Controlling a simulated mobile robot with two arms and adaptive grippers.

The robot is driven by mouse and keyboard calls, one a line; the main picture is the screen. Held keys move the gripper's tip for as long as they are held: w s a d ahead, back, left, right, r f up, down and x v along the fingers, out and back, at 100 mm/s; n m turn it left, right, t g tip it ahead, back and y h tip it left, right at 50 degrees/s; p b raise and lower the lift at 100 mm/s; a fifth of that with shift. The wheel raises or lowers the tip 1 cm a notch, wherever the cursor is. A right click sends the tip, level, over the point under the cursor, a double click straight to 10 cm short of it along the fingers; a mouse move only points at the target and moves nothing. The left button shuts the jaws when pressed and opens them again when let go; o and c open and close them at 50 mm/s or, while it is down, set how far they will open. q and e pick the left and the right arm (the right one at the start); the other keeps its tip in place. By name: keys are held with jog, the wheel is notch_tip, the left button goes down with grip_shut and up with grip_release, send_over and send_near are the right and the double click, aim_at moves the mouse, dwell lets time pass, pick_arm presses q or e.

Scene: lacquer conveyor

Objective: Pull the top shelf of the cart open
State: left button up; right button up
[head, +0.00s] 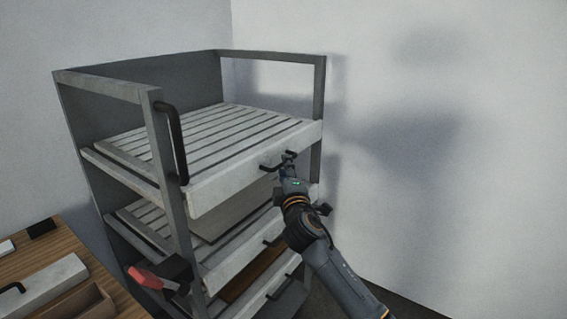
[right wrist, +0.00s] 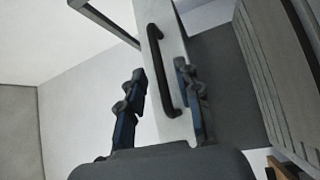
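The grey metal cart (head: 166,150) stands by the wall in the head view. Its top shelf (head: 245,172) is slatted, with a pale front panel and a small black handle near the right end. My right gripper (head: 288,157) is at that handle, reaching in from the lower right. In the right wrist view, my right gripper (right wrist: 160,85) is open, with one finger on each side of the black handle (right wrist: 164,70). A gap shows between the handle and at least the left finger. I cannot tell whether the right finger touches it. My left gripper is not in view.
Below are a middle shelf (head: 235,257) and a lower shelf with similar handles. A tall black handle (head: 174,143) is on the cart's near post. A wooden table (head: 65,232) is at lower left. A red and dark object (head: 146,278) is by the cart. The right side is bare wall.

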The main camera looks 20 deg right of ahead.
jog(key=shift+w+d+r, duration=0.1)
jog(key=shift+w, duration=0.7)
jog(key=shift+w+d+r, duration=0.1)
jog(key=shift+w, duration=0.65)
grip_shut()
